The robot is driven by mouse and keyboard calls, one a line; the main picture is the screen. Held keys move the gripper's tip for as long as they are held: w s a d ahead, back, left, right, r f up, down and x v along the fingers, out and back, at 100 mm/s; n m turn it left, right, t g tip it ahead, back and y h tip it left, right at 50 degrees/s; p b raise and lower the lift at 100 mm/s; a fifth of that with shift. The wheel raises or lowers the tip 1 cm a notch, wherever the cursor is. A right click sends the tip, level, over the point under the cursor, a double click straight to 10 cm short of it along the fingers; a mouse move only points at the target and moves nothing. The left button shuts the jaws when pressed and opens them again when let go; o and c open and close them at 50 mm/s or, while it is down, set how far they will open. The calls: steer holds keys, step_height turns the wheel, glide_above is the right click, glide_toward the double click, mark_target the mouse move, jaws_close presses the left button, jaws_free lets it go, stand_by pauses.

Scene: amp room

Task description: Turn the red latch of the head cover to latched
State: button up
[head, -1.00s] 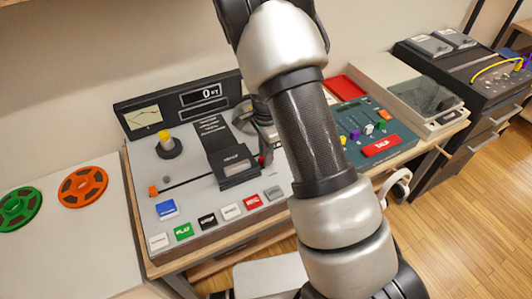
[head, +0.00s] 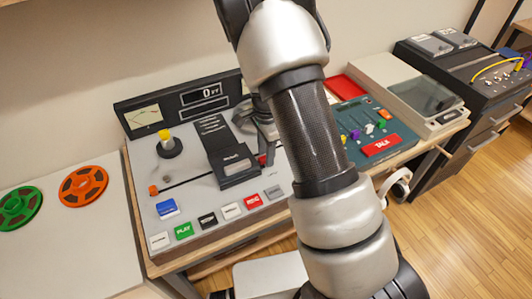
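The head cover (head: 234,163) is a dark box with a pale label on the light-grey deck of the tape machine. A small piece of red, which looks like the red latch (head: 262,160), shows at its right edge. Its exact angle is too small to tell. My gripper (head: 268,150) is down beside the right side of the head cover, close to the red piece. My arm hides much of it, and I cannot tell whether it touches the latch or how far its fingers are apart.
The tape machine has a black meter panel (head: 180,105) behind, a yellow-topped knob (head: 166,140) and several coloured buttons in front. Green (head: 19,207) and orange (head: 83,186) reels lie on the left table. A teal mixer (head: 370,130) stands right of my arm.

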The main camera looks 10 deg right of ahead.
step_height(320, 180, up, 17)
steer(key=p, duration=0.1)
steer(key=shift+p, duration=0.35)
steer(key=s+r+n+t+y+p, duration=0.1)
steer(key=s+r+n+t+p, duration=0.25)
steer(key=s+r+n, duration=0.8)
steer(key=s+d+r+n+t+h+p, duration=0.1)
steer(key=s+r+n+t+p, duration=0.1)
steer(key=s+r, duration=0.8)
steer(key=shift+s+d+r+n+p, duration=0.25)
steer(key=shift+s+n+p, duration=0.3)
steer(key=shift+s+n, duration=0.45)
steer(key=shift+s, duration=0.1)
